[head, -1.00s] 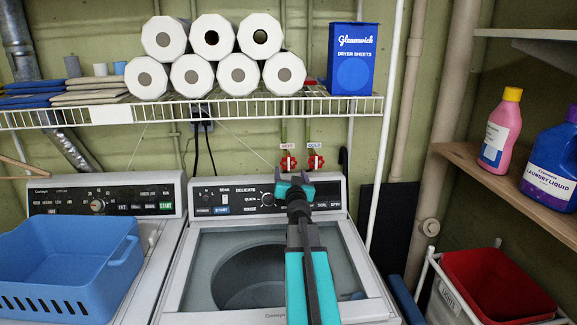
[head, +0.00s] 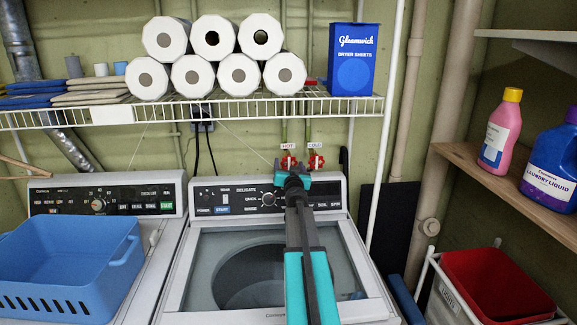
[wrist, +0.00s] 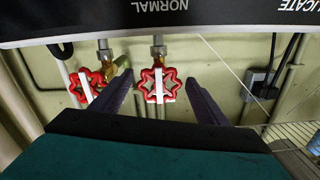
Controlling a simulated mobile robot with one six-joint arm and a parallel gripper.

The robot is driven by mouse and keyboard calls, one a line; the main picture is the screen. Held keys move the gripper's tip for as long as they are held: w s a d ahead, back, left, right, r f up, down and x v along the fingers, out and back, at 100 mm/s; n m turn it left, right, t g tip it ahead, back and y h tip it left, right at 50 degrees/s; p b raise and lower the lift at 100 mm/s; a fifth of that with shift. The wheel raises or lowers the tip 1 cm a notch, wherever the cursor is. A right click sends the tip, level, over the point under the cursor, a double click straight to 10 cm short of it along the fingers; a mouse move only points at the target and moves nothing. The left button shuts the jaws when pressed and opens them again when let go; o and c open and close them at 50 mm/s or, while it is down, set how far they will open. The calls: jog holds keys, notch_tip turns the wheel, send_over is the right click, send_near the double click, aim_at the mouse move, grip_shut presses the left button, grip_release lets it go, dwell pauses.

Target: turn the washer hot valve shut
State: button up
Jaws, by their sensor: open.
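The washer hot valve has a red handwheel (head: 288,162) under a HOT label on the back wall, above the washer panel. In the wrist view its red wheel with a pale bar (wrist: 158,86) shows between my two fingers. My gripper (head: 292,174) is open and empty, just in front of and below the hot valve in the head view and partly overlapping it. I cannot tell whether the fingers touch the wheel. The cold valve (head: 316,162) is right of it in the head view and at the left in the wrist view (wrist: 85,86), beside a finger.
The washer's control panel (head: 235,196) lies below the valves, edging the wrist view's top. A wire shelf (head: 250,110) with paper rolls and a dryer sheets box (head: 352,60) hangs above. Cords run from an outlet left of the valves. A blue basket (head: 70,265) sits left.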

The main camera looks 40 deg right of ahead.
jog(key=shift+w+d, duration=0.25)
jog(key=shift+w, duration=0.05)
jog(key=c, duration=1)
jog(key=shift+a, duration=0.1)
jog(key=shift+c, duration=0.2)
